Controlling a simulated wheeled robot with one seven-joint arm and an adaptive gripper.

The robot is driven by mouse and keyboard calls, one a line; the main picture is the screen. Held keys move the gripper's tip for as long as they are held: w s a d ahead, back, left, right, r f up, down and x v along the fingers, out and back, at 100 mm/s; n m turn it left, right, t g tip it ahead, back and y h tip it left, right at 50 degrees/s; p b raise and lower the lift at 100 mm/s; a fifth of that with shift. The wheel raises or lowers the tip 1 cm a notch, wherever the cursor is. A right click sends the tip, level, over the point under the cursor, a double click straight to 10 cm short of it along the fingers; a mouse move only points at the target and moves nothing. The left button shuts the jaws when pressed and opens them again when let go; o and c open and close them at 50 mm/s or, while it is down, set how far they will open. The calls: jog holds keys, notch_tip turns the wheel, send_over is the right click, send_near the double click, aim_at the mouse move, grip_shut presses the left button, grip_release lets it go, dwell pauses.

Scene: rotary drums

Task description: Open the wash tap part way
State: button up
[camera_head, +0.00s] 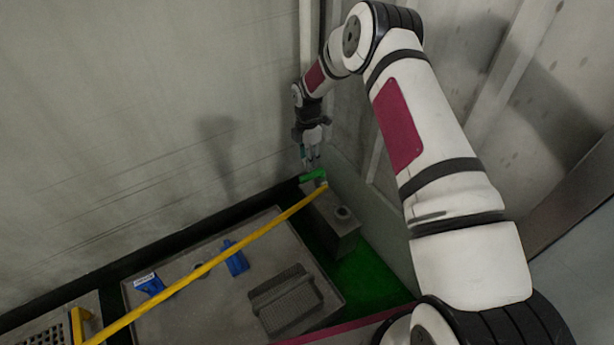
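A small green lever (313,175), which looks like the tap handle, sits at the far end of the yellow rail near the back corner. It lies roughly sideways in the picture. My gripper (311,160) points down just above the lever, very close to it. Its fingers are small here, and I cannot tell whether they touch the lever or how far apart they are. The tap's body and outlet cannot be made out.
A yellow rail (208,264) runs from the lower left to the lever. Below it is a grey tray (208,305) with blue pieces (236,258) and a dark ribbed block (286,299). A grey box (332,222) stands under the lever. Walls close in behind and at right.

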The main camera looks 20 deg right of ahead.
aim_at(307, 176)
notch_tip(307, 176, down, 8)
jog(key=b, duration=0.2)
jog(key=shift+f+b, duration=0.1)
jog(key=shift+b, duration=0.25)
grip_shut()
